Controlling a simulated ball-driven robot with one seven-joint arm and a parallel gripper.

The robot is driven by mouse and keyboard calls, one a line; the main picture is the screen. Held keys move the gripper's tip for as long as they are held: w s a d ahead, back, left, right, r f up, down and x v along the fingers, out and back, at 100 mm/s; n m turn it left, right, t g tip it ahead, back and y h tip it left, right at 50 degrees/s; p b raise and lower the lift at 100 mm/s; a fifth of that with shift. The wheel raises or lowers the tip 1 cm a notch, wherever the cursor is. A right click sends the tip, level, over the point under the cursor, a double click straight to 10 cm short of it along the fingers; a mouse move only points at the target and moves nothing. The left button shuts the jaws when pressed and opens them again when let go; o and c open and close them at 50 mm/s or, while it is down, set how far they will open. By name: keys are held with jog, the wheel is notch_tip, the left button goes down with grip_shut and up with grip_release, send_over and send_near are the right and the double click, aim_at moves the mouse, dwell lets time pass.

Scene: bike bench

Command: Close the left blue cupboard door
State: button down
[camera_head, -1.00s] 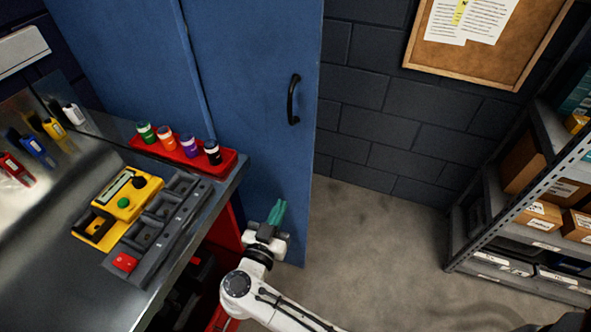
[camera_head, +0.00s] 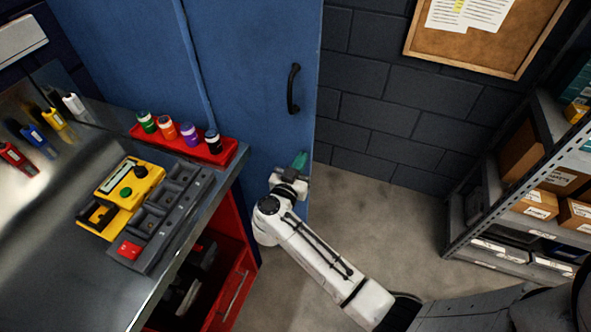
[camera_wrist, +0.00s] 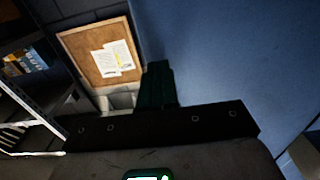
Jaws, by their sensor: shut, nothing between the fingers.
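A blue cupboard panel with a black upright bar handle (camera_head: 293,90) stands behind the bench. I take this panel for the left blue door (camera_head: 250,60). A seam divides it from another blue panel (camera_head: 125,60) on the left. My gripper (camera_head: 301,160) is shut and empty, its green fingers in front of the door's lower right part, below the handle. Contact cannot be told. In the wrist view the dark fingers (camera_wrist: 158,85) point along a blue surface (camera_wrist: 220,60) that fills the right side. My arm hides part of the door's bottom.
A metal bench (camera_head: 60,240) with a red tray (camera_head: 190,147) of small pots and a yellow device (camera_head: 125,195) stands at left. A red drawer cabinet (camera_head: 235,275) is beneath it. Shelving (camera_head: 480,215) stands at right. Grey floor (camera_head: 370,210) is clear between.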

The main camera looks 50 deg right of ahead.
jog(key=shift+w+d, duration=0.1)
jog(key=shift+d, duration=0.2)
